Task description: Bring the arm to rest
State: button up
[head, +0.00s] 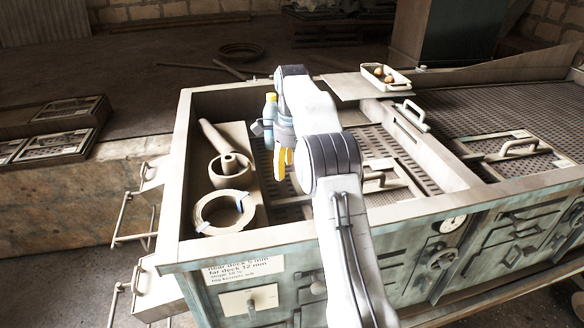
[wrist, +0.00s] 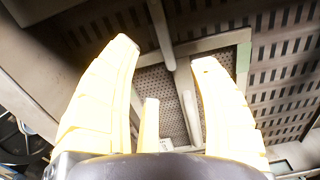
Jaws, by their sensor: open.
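My gripper (head: 283,164) hangs from my white and grey arm above the left part of the big open-topped bench, with its yellow fingers pointing down. In the wrist view my gripper (wrist: 164,54) has its yellow fingers spread wide apart, with nothing between the tips. A shorter yellow part shows between them, lower down. Beyond the fingers is a slotted metal deck with pale bars. My arm reaches from the bottom of the head view over the bench's front wall and hides part of the deck.
The bench's left bay holds a pale ring (head: 224,212) with blue marks and a cylinder (head: 229,165). Handled panels (head: 515,147) lie on the right deck. A small tray (head: 386,78) sits at the back.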

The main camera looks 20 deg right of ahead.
jog(key=shift+r, duration=0.1)
jog(key=s+a+r+n+t, duration=0.1)
jog(key=s+a+r+n, duration=0.35)
jog(key=s, duration=0.35)
jog(key=s+a+r+n+t, duration=0.1)
jog(key=s+a+r+n, duration=0.3)
jog(key=s+r+n, duration=0.3)
jog(key=s+a+f+n+t, duration=0.1)
jog(key=s+f+n, duration=0.3)
jog(key=s, duration=0.5)
jog(key=s+a+f+n+t, duration=0.1)
jog(key=s+a+f+n, duration=0.1)
jog(key=s, duration=0.8)
jog(key=f+n, duration=0.1)
jog(key=n, duration=0.1)
jog(key=shift+a+f+n+t, duration=0.3)
jog(key=shift+f+n, duration=0.05)
jog(key=shift+f, duration=0.05)
jog(key=shift+s, duration=0.1)
